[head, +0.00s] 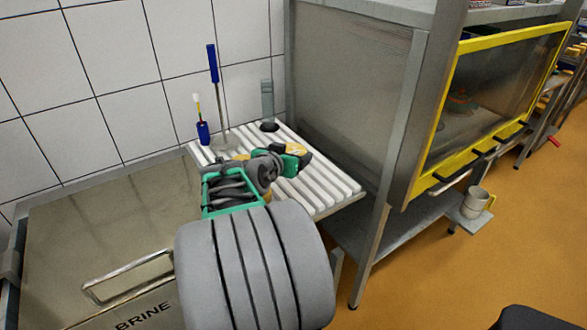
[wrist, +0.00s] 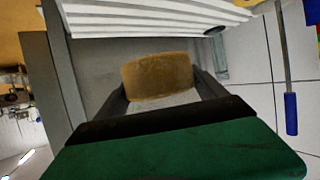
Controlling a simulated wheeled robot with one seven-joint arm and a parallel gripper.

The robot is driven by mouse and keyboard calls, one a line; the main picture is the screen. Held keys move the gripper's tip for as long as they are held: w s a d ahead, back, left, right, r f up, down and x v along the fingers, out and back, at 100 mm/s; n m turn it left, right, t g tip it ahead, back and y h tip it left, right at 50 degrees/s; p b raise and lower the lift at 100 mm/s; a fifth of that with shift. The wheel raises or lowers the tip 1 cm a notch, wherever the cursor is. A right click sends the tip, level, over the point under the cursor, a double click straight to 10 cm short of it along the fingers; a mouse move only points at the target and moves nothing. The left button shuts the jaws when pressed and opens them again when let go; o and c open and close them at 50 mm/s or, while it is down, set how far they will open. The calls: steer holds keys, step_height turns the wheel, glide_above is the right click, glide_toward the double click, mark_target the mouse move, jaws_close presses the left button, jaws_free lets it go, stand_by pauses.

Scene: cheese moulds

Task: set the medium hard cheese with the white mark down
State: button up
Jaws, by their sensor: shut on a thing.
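My gripper (wrist: 160,84) is shut on a round, yellow-brown cheese (wrist: 158,76), with one dark finger on each side of it. No white mark shows on the side of the cheese facing the wrist camera. In the head view my gripper (head: 302,155) is over the white slatted rack (head: 335,186), and the cheese is mostly hidden by it. The rack also shows in the wrist view (wrist: 150,18), beyond the cheese. I cannot tell whether the cheese touches the slats.
A blue-handled tool (head: 213,64) and a small brush in a blue holder (head: 203,132) stand at the rack's back left. A steel cabinet (head: 350,90) with a yellow-framed window is close on the right. The brine tank lid (head: 90,225) is at the left.

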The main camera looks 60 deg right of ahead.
steer(key=s+d+f, duration=0.1)
steer(key=d+f, duration=0.1)
steer(key=d, duration=0.3)
glide_above(311, 178)
step_height(311, 178, down, 6)
steer(key=shift+a+r+p, duration=0.1)
steer(key=shift+p, duration=0.25)
steer(key=f, duration=0.3)
steer(key=shift+d+f, duration=0.2)
steer(key=shift+d, duration=0.05)
steer(key=shift+a+f, duration=0.1)
steer(key=shift+f, duration=0.15)
steer(key=o, duration=1.3)
